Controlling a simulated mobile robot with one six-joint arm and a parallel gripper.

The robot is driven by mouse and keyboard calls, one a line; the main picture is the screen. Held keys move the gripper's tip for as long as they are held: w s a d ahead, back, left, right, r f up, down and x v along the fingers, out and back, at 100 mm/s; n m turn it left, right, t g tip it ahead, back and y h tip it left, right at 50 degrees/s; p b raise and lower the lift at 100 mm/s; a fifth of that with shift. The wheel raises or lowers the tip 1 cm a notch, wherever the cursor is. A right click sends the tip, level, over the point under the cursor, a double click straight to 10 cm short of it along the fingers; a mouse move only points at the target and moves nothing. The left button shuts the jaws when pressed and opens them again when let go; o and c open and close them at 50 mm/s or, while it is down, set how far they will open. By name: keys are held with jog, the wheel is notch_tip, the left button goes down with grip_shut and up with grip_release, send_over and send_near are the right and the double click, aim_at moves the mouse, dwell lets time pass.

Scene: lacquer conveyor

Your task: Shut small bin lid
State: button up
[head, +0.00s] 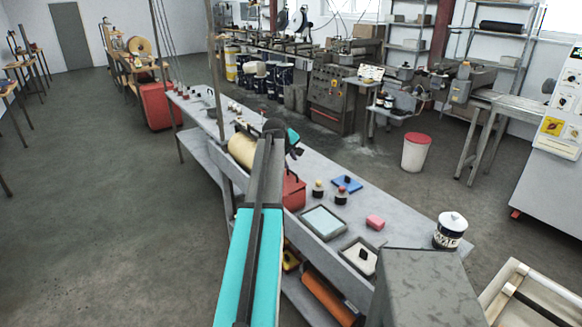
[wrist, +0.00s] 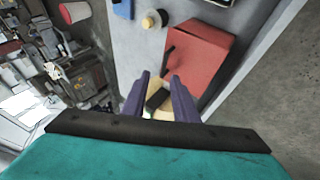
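A red box (head: 294,192), which may be the small bin, stands on the long grey bench, partly hidden by my arm in the head view. In the wrist view the red box (wrist: 205,48) lies just beyond my fingertips, with a small dark knob on its left side. I cannot tell how its lid stands. My gripper (wrist: 159,75) has two purple fingers spread apart. A small black piece on a cream surface (wrist: 158,98) shows between them; I cannot tell if they touch it. In the head view my gripper (head: 295,150) is small and dark above the bench.
A cream roll (head: 242,149) lies left of my gripper. A red-topped white bin (head: 416,153) stands on the floor.

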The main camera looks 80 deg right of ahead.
jog(key=shift+a+r, duration=0.3)
jog(key=shift+r, duration=0.05)
